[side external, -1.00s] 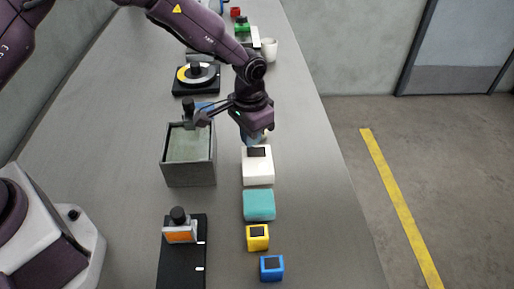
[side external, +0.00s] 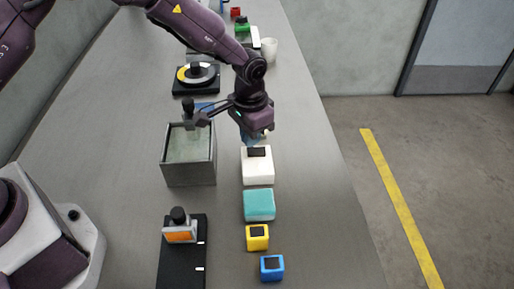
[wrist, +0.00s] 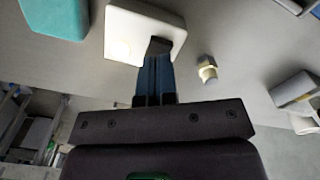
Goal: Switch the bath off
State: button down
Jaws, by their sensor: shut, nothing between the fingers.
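The bath seems to be the grey open-topped tank (side external: 211,165) with a pale greenish inside, left of centre in the side view. A black knob (side external: 188,103) shows at its far edge. My gripper (side external: 250,138) points down to the right of the tank, its blue fingers shut and empty. The fingertips are at the far side of a white box (side external: 258,172) with a black patch on top. In the wrist view the fingers (wrist: 157,72) overlap the white box (wrist: 120,22) and its dark patch; I cannot tell whether they touch. A pale round spot shows on the box.
A teal block (side external: 259,205), yellow cube (side external: 257,241) and blue cube (side external: 272,267) line up nearer. A black base (side external: 184,265) carries an orange-faced, black-knobbed piece (side external: 180,232). A yellow-ringed dial (side external: 196,76) and a white cup (side external: 269,50) stand farther back.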

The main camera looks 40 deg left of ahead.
aim_at(251, 150)
jog(key=shift+f, duration=1.25)
dwell(0.4)
jog(key=shift+r, duration=3.5)
jog(key=s+a+r+n+t, duration=0.1)
jog(key=s+a+r+t, duration=0.1)
jog(key=s+a+r, duration=0.2)
jog(key=s+a+r+n+t, duration=0.1)
jog(key=s+a+r, duration=0.4)
jog(key=s+r, duration=0.6)
jog(key=s+a+r+n+t, duration=0.1)
jog(key=s+a+r, duration=0.3)
jog(key=s+r, duration=0.4)
jog(key=s+t, duration=0.1)
jog(key=s, duration=0.2)
jog(key=shift+a+r+t, duration=0.15)
jog(key=shift+a+t, duration=0.05)
jog(key=shift+t, duration=0.1)
